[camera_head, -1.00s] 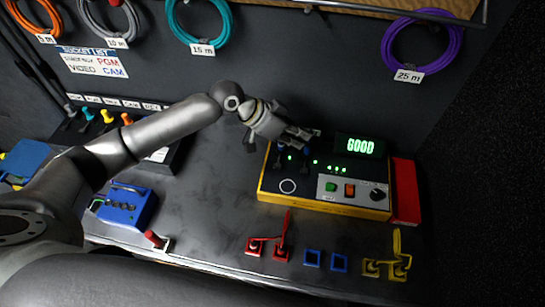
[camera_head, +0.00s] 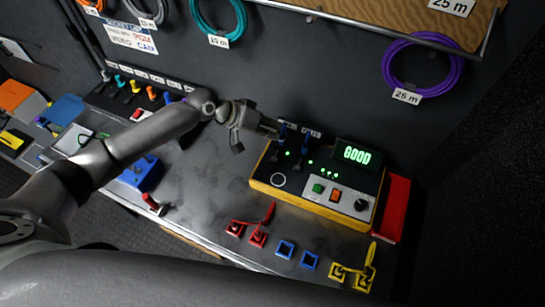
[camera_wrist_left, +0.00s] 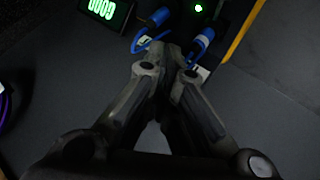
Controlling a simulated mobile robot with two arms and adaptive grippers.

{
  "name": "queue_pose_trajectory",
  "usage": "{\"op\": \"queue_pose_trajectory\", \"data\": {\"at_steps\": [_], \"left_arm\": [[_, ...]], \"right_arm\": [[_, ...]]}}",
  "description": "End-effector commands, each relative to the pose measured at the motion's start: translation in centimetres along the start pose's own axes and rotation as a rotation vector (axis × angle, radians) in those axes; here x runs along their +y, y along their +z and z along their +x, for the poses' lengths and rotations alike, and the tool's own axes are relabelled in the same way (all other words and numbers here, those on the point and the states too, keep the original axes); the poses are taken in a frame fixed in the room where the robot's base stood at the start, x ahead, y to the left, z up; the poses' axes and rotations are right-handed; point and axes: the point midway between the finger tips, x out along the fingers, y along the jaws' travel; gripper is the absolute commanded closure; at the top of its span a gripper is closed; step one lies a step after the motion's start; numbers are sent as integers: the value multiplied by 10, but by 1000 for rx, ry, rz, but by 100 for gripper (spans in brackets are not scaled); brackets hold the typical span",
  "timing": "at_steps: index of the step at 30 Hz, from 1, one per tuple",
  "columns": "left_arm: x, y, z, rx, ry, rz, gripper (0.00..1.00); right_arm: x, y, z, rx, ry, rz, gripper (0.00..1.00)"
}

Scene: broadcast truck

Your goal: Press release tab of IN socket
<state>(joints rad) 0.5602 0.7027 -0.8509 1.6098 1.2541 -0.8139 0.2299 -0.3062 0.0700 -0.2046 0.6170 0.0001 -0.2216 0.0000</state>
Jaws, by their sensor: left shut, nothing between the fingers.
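My left gripper (camera_head: 272,128) is shut and empty at the tester's back left corner. In the left wrist view its fingertips (camera_wrist_left: 178,52) lie between the left plug (camera_wrist_left: 156,19) and the right plug (camera_wrist_left: 203,43). I cannot tell whether they touch either.
A red block (camera_head: 394,208) stands against the tester's right side. Red (camera_head: 257,238), blue (camera_head: 285,249) and yellow (camera_head: 363,283) connectors line the bench's front edge. Coiled cables, such as the purple one (camera_head: 390,70), hang on the back wall.

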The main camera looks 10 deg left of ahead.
Motion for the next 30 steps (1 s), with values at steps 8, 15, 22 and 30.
{"op": "queue_pose_trajectory", "data": {"at_steps": [8,15,22,30], "left_arm": [[-7,7,10,0,0,2,100],[-22,22,30,0,0,2,100],[-36,37,51,-1,1,1,100],[-45,45,62,0,0,2,100]], "right_arm": [[6,-3,14,6,8,0,100],[14,-2,41,9,17,1,100],[14,0,67,9,16,1,100],[13,1,76,10,16,1,100]]}}
